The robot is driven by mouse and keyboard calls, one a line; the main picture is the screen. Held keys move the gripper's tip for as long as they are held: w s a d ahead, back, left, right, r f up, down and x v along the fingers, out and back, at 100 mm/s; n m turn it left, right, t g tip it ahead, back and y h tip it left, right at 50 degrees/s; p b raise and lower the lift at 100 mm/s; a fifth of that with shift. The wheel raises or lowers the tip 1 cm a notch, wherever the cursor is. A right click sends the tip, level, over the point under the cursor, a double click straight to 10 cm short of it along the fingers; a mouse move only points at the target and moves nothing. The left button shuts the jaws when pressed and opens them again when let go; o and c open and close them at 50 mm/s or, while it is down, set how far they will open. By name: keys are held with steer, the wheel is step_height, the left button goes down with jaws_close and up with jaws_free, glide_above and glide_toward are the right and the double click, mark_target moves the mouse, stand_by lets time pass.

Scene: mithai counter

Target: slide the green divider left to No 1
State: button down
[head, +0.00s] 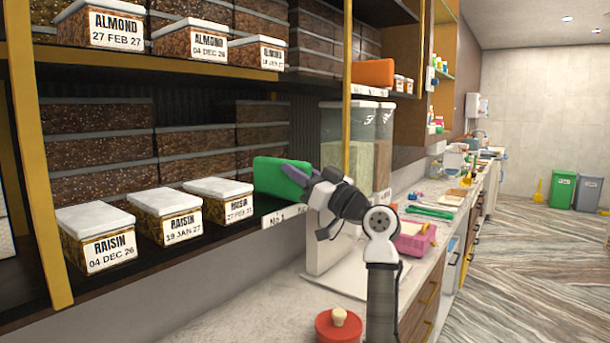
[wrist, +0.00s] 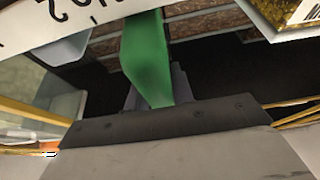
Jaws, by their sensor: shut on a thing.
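The green divider (head: 278,178) stands on the lower shelf, just right of the rightmost raisin box (head: 226,207). Whether they touch cannot be told. My gripper (head: 303,174) is shut on the divider's near edge, reaching in from the right. In the wrist view the divider (wrist: 146,50) rises between my gripper's fingers (wrist: 155,88). The No 1 mark (head: 275,219) is on the white strip along the shelf's front edge, below the divider. More of the strip to its right is partly hidden by my arm.
Several raisin boxes, two more at left (head: 95,240) (head: 165,215), line the shelf front, with dark stacks behind. Almond boxes (head: 100,27) fill the upper shelf. A yellow post (head: 346,130) stands behind my gripper. A red lidded pot (head: 338,327) sits on the counter below.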

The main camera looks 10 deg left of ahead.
steer(key=s+a+b, duration=0.2)
steer(key=s, duration=0.4)
steer(key=shift+s+a, duration=0.3)
steer(key=shift+a, duration=0.1)
steer(key=shift+f, duration=0.1)
steer(key=c, duration=1.5)
jaws_free()
steer(key=o, duration=0.3)
steer(key=shift+s, duration=0.15)
steer(key=shift+d, duration=0.1)
steer(key=b+v, duration=0.4)
steer(key=v, duration=0.9)
steer(key=shift+d+b, duration=0.25)
steer(key=shift+b, duration=0.05)
